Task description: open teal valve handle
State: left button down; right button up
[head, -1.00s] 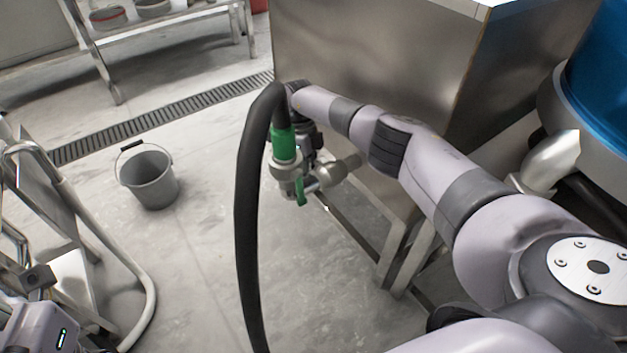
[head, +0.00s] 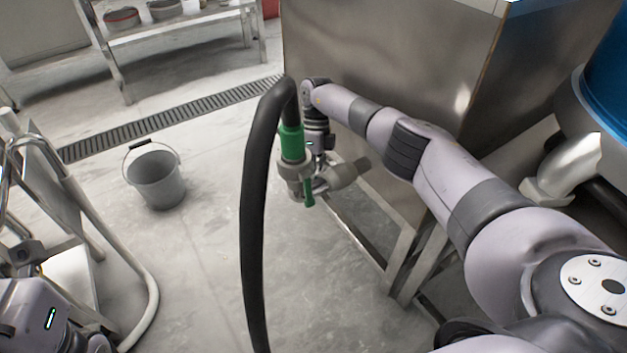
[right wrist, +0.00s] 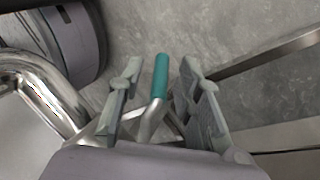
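The teal valve handle (right wrist: 161,78) shows in the right wrist view as a short grip on a metal stem. In the head view it is the small green lever (head: 308,192) hanging at the valve, below the green hose collar (head: 292,143). My right gripper (right wrist: 159,88) is open, with one finger on each side of the handle and visible gaps between. In the head view its fingers are mostly hidden behind the hose end and valve. My left gripper (head: 38,265) is at the lower left of the head view, far from the valve; its fingers are unclear.
A thick black hose (head: 257,220) arches down in front of the valve. A steel hopper (head: 390,75) stands behind my right arm. A grey bucket (head: 157,182) is on the floor at left, and a tubular metal frame (head: 95,220) stands at far left.

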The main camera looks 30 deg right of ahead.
jog(key=v, duration=0.7)
jog(key=shift+r, duration=0.2)
jog(key=shift+w+d, duration=0.1)
